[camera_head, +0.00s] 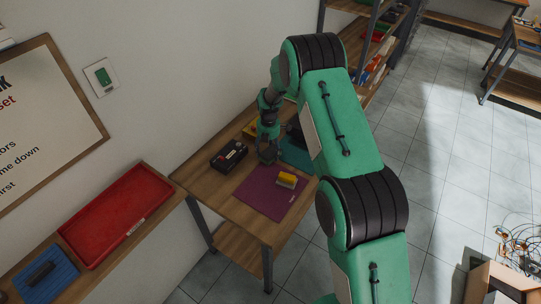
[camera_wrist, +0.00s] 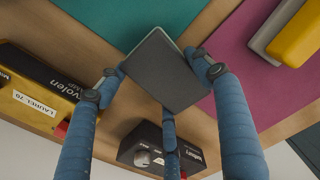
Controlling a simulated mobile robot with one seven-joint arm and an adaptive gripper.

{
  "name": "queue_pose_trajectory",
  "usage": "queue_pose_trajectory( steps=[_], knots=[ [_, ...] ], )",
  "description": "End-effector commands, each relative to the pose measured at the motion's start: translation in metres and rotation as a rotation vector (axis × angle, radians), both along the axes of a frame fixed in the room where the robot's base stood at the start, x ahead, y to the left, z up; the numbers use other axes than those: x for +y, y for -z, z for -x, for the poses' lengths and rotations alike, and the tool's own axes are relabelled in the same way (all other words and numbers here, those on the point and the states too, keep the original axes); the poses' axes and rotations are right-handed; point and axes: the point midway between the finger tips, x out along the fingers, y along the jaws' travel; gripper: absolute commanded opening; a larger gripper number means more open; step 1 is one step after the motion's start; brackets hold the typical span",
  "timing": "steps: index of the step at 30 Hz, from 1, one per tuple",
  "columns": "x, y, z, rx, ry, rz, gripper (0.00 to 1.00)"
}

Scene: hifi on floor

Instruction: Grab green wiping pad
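In the wrist view a flat, dark grey, square-faced pad (camera_wrist: 163,72) lies between my three blue fingers, turned at an angle. Only a thin pale edge shows along its upper right side, so its green colour cannot be confirmed. My gripper (camera_wrist: 160,78) has fingertips at its left corner, right edge and lower corner. Whether they press on it or only surround it is unclear. In the head view my gripper (camera_head: 268,152) is low over the wooden table, and the pad cannot be made out clearly there.
A purple mat (camera_head: 262,202) bears a yellow and grey pad (camera_head: 287,180). A teal mat (camera_wrist: 130,15) lies at the back. A black box (camera_head: 229,155) and a yellow-and-black box (camera_wrist: 40,85) stand close by. A red tray (camera_head: 117,215) is on the left shelf.

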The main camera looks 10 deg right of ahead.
Motion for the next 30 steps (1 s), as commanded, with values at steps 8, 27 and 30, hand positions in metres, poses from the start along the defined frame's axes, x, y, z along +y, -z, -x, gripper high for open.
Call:
queue_pose_trajectory(
  steps=[8, 27, 30],
  knots=[
    [0.0, 0.0, 0.0, 0.0, 0.0, 0.0, 0.4],
    [0.0, -0.062, -0.001, -0.003, 0.0, 0.0, 0.4],
    [0.0, -0.076, 0.0, -0.001, 0.0, 0.0, 0.4]
  ],
)
